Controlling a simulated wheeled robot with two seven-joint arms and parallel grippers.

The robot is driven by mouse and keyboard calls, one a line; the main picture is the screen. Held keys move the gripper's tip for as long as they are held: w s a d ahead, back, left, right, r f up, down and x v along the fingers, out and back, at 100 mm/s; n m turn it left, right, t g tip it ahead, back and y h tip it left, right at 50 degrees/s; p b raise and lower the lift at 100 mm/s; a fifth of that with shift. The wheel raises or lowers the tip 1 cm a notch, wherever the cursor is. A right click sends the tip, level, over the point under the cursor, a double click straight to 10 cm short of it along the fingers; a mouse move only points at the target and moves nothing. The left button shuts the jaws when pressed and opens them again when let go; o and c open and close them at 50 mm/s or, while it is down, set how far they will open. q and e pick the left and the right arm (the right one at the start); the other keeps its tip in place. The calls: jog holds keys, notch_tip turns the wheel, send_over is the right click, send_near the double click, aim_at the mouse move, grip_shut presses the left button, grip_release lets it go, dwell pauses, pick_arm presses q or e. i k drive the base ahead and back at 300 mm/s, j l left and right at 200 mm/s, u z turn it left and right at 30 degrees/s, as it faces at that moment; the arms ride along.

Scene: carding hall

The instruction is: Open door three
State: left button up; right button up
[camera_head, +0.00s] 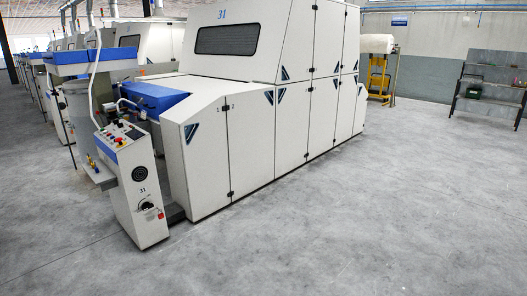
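A large white carding machine (250,135) marked 31 stands in the middle of the view. Its long side has several tall lower doors, all looking shut. The numbers 1 and 2 show on either side of the seam between the first door (204,160) and the second door (250,145). Farther right along the side is a third panel (291,125), with a dark triangular mark at its upper left corner; I cannot read a number on it. More panels follow toward the far end (345,107). Neither of my grippers is in view.
A control panel (137,185) with buttons stands at the machine's near left corner. A yellow stand (379,75) with a white roll and a dark shelf rack (488,92) stand at the back right. The grey floor (380,210) in front and right is clear.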

aim_at(291, 100)
jog(key=i+z, duration=0.1)
jog(key=i, duration=0.45)
jog(key=i+z, duration=0.15)
jog(key=i, duration=0.4)
jog(key=i+z, duration=0.1)
jog(key=i, duration=0.45)
jog(key=i+j+z, duration=0.15)
jog(key=i, duration=0.4)
jog(key=i+j+z, duration=0.1)
jog(key=i, duration=0.45)
jog(key=i+u, duration=0.2)
jog(key=i, duration=0.5)
jog(key=i+u, duration=0.15)
jog(key=i, duration=0.55)
jog(key=i+l+u, duration=0.2)
jog(key=i, duration=0.5)
jog(key=i+u, duration=0.25)
jog(key=i, duration=0.35)
jog(key=i+u, duration=0.3)
jog(key=i, duration=0.35)
jog(key=i+l+u, duration=0.25)
jog(key=i, duration=0.35)
